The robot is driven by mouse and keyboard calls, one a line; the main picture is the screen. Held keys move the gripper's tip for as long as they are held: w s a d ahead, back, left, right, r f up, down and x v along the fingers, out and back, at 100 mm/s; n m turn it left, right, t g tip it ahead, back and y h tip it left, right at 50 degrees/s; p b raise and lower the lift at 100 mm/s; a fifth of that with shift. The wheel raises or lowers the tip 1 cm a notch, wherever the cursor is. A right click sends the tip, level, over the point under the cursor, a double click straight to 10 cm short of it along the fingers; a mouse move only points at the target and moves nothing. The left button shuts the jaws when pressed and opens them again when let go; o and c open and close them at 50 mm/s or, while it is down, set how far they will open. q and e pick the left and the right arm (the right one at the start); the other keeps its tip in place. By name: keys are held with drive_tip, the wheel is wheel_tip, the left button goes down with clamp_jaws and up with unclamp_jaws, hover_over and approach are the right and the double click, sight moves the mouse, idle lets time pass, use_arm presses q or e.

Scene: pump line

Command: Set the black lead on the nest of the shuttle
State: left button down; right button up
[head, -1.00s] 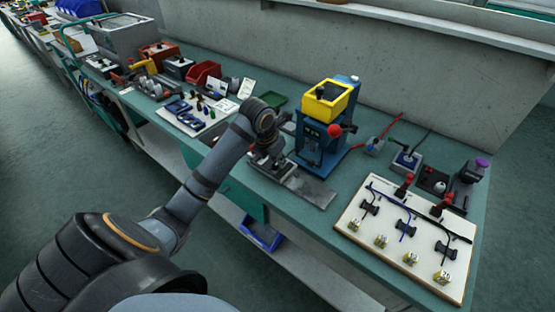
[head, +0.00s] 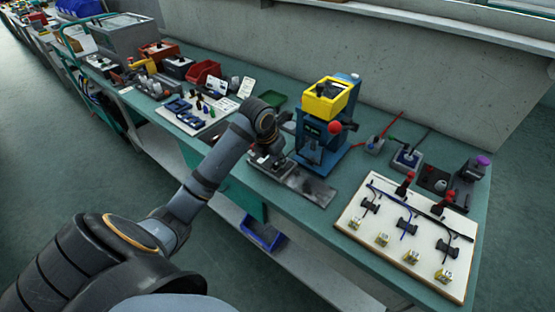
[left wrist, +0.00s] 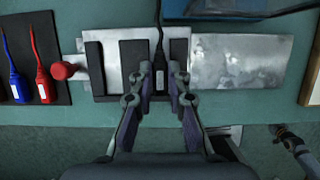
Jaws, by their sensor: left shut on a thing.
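My left gripper (left wrist: 160,77) is shut on the black lead (left wrist: 159,58), whose thin cable runs up toward the top of the left wrist view. The gripper and lead are over the shuttle (left wrist: 112,55), a pale metal plate with dark upright blocks and a red knob (left wrist: 63,70) at its left. The lead lines up with the gap between the middle and right blocks; whether it touches the nest cannot be told. In the head view my left gripper (head: 264,163) is low over the shuttle's left part, and the lead is hidden.
A bare metal plate (left wrist: 240,62) extends right of the shuttle. A blue press (head: 319,145) with a yellow top stands just behind. Blue (left wrist: 14,67) and red (left wrist: 40,68) leads lie in a dark holder at left. A white board (head: 400,240) with clips lies at right.

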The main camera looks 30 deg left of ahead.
use_arm(q)
drive_tip(key=shift+s+f, duration=0.1)
drive_tip(key=shift+f, duration=0.15)
drive_tip(key=c, duration=1.4)
unclamp_jaws()
drive_tip(key=shift+o, duration=0.9)
drive_tip(key=shift+f, duration=0.15)
drive_tip(key=o, duration=0.3)
drive_tip(key=shift+a, duration=0.1)
wheel_tip(320, 180, up, 8)
drive_tip(key=p, duration=0.7)
drive_tip(key=shift+p, duration=0.35)
